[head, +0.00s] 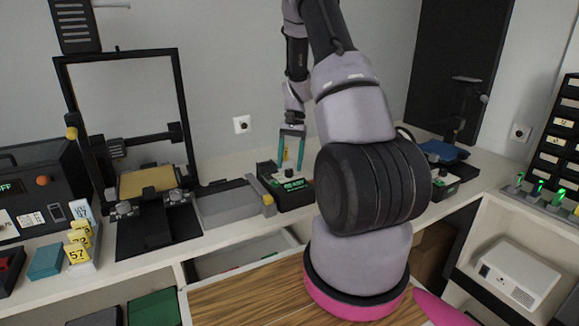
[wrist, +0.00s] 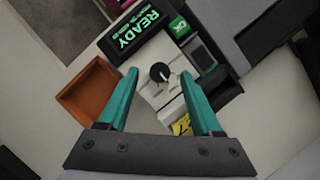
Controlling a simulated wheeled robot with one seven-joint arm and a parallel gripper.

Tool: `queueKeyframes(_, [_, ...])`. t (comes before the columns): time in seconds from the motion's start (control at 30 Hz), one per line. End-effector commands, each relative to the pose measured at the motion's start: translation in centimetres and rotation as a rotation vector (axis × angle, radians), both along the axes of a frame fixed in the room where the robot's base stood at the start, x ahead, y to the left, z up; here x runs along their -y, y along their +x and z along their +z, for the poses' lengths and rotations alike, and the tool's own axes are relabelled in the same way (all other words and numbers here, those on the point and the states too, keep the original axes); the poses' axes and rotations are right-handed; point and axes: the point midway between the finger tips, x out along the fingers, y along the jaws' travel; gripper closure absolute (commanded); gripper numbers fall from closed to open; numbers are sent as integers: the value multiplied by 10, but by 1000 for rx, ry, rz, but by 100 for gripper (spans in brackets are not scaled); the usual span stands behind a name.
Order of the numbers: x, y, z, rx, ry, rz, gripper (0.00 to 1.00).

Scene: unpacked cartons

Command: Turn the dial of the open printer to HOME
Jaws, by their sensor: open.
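The open-frame printer (head: 183,110) stands left of centre in the head view, with a gold bed. To its right sits a dark control box (head: 293,198) with a green lit display. In the wrist view its display (wrist: 132,40) reads READY, beside a green OK button (wrist: 178,27). The round black dial (wrist: 160,72) has a white pointer mark; the dial's labels are not legible. My gripper (head: 291,163) is above the control box, teal fingers spread. In the wrist view, my gripper (wrist: 160,77) is open, its fingertips on either side of the dial; contact cannot be told.
An orange tray (wrist: 88,92) lies left of the fingers and a yellow label (wrist: 182,125) lies between them. A second printer with a blue bed (head: 443,151) stands behind my arm at right. Numbered yellow tags (head: 76,252) stand at the left counter edge.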

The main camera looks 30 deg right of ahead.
Motion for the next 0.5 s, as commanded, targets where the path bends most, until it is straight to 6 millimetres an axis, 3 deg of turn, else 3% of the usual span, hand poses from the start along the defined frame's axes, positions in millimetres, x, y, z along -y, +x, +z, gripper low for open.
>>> queueKeyframes(0.3, [17,19,60,5,-2,-1,34])
queueKeyframes(0.5, [24,25,82,4,-2,0,34])
